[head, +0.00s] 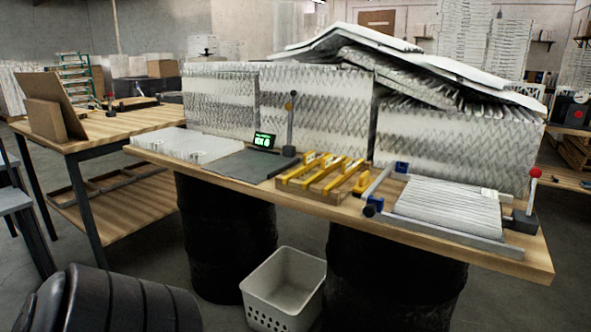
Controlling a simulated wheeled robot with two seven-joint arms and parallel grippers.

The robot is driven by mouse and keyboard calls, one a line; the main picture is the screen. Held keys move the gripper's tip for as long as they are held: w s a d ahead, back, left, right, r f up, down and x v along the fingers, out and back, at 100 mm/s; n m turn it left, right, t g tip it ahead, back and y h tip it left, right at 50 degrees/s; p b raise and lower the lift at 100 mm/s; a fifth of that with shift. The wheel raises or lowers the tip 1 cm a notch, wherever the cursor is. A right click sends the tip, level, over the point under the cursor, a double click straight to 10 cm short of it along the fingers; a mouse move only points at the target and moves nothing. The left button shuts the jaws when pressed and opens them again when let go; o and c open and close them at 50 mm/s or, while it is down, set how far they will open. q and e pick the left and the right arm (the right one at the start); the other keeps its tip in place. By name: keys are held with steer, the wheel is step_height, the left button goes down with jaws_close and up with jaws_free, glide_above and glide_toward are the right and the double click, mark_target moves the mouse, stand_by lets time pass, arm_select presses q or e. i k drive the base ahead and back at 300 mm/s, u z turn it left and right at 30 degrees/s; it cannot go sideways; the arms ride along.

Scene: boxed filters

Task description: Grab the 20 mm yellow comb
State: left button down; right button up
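Several yellow combs (352,168) sit side by side in a wooden rack (290,184) at the middle of the long workbench (500,257). Their size markings are too small to read, so I cannot tell which one is the 20 mm comb. A shorter yellow piece (362,182) is at the rack's right end. Neither of my grippers is in view.
Right of the rack, a pleated filter (447,205) lies within a metal frame with blue corner pieces. Left are a grey mat (240,166) and small green-lit display (264,141). Filter stacks (315,105) line the back. A white basket (285,285) stands below.

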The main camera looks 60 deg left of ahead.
mark_target(328, 165)
steer(key=u, duration=0.2)
steer(key=i, duration=0.45)
steer(key=u, duration=3.1)
steer(key=i, duration=1.6)
steer(key=z, duration=0.4)
